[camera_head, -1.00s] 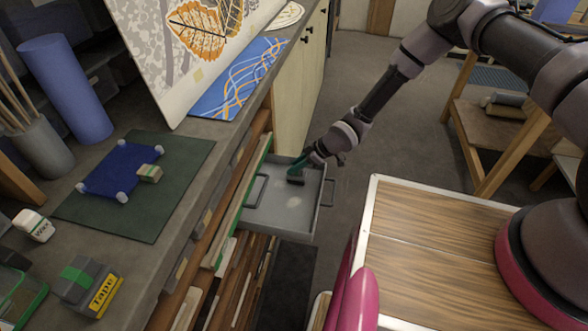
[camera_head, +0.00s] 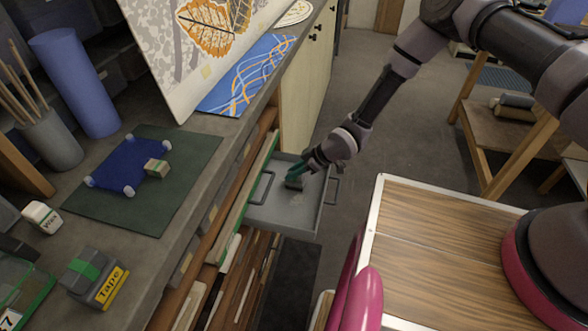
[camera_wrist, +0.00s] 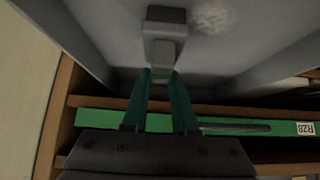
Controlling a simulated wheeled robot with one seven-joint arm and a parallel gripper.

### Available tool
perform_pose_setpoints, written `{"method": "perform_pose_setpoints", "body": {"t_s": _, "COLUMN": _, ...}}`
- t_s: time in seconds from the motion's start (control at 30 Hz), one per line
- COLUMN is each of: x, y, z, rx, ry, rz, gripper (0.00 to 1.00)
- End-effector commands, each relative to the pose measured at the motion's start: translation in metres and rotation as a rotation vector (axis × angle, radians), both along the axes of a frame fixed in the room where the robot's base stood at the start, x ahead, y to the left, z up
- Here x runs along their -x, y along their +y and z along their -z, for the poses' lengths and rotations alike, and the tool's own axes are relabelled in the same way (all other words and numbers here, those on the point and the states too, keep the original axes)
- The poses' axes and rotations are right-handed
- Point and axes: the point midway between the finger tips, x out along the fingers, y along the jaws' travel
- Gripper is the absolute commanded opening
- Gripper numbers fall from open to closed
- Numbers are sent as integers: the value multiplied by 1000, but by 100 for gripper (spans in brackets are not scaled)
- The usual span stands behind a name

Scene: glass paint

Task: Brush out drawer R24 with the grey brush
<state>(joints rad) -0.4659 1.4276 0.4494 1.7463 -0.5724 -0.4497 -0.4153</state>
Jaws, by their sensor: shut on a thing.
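The open grey drawer (camera_head: 285,212) sticks out from the cabinet below the bench in the head view. Its own label is not readable. My gripper (camera_wrist: 161,76) has green fingers closed on the handle of the grey brush (camera_wrist: 164,50). The brush head lies inside the drawer, at or just above its floor; contact is not clear. In the head view the brush (camera_head: 294,183) shows under my gripper (camera_head: 303,170), near the drawer's far side. A pale dust patch (camera_wrist: 212,15) lies beside the brush head in the wrist view.
A green-fronted shelf (camera_wrist: 240,127) with a label that seems to read R28 runs beside the drawer. The bench holds a dark green mat (camera_head: 190,185), a tape box (camera_head: 108,287) and a blue roll (camera_head: 78,85). A wood-topped surface (camera_head: 440,250) stands at right.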

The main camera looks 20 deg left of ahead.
Motion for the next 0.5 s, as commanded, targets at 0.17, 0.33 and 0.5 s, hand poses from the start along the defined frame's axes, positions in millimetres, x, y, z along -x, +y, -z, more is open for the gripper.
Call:
{"method": "perform_pose_setpoints", "body": {"t_s": 0.17, "x": 18, "y": -2, "z": 0, "rx": 3, "ry": 3, "rz": -3, "gripper": 0}}
{"method": "perform_pose_setpoints", "body": {"t_s": 0.33, "x": 31, "y": -3, "z": -1, "rx": 2, "ry": 2, "rz": -3, "gripper": 0}}
{"method": "perform_pose_setpoints", "body": {"t_s": 0.5, "x": 36, "y": -4, "z": -2, "rx": 1, "ry": 0, "rz": -1, "gripper": 0}}
